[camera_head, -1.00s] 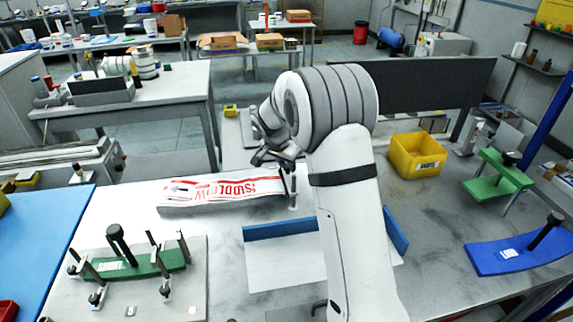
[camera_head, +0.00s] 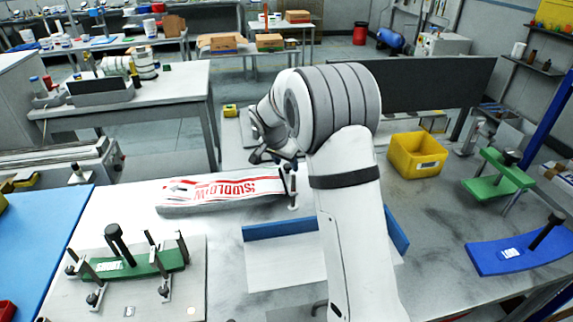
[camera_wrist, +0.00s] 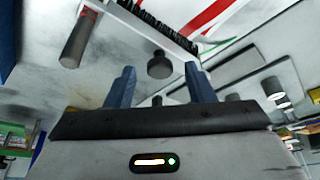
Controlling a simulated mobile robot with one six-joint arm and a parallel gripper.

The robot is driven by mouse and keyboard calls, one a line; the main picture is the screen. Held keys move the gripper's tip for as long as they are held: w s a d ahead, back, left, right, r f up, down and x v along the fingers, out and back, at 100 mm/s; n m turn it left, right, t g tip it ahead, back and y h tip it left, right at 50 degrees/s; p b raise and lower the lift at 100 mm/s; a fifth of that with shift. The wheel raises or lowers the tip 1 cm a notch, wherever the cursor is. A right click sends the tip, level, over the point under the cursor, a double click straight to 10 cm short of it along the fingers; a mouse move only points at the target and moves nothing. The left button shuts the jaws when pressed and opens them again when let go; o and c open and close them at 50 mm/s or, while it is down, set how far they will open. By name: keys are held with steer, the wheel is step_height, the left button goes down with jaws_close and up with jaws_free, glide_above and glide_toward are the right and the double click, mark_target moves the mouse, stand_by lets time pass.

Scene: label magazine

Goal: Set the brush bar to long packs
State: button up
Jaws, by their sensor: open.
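My gripper (camera_head: 277,156) hangs at the right end of a stack of white labels with red print (camera_head: 225,188). In the wrist view its two blue fingers (camera_wrist: 160,88) are apart with nothing between them. A bar with black bristles (camera_wrist: 170,27), which looks like the brush bar, runs across the top of that view over the label stack (camera_wrist: 215,15). A dark round knob (camera_wrist: 160,66) hangs from the bar, just beyond the fingertips and in line with the gap. In the head view the bar is mostly hidden; a small upright post (camera_head: 293,185) shows there.
A green curved piece (camera_head: 150,266) sits among clamps on a grey plate (camera_head: 190,295) at front left. A blue curved plate (camera_head: 500,258) and green stand (camera_head: 495,178) are at right. A yellow bin (camera_head: 418,156) stands behind my arm. A blue-edged white tray (camera_head: 275,270) lies in front.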

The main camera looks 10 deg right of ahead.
steer(key=b+v, duration=0.1)
steer(key=v, duration=0.5)
steer(key=shift+r, duration=0.35)
steer(key=shift+s, duration=0.15)
steer(key=s+d+r+n+y, duration=0.1)
steer(key=s+r+n, duration=0.15)
steer(key=s, duration=0.65)
steer(key=s+d+r+n+y, duration=0.1)
steer(key=s+d+r+n, duration=0.15)
steer(key=s, duration=0.65)
steer(key=s+f+n, duration=0.1)
steer(key=s+n, duration=0.1)
steer(key=s, duration=0.6)
steer(key=s+a+f+n+y, duration=0.1)
steer(key=s+n, duration=0.1)
steer(key=s, duration=0.7)
steer(key=shift+s+f, duration=0.3)
steer(key=shift+f, duration=0.05)
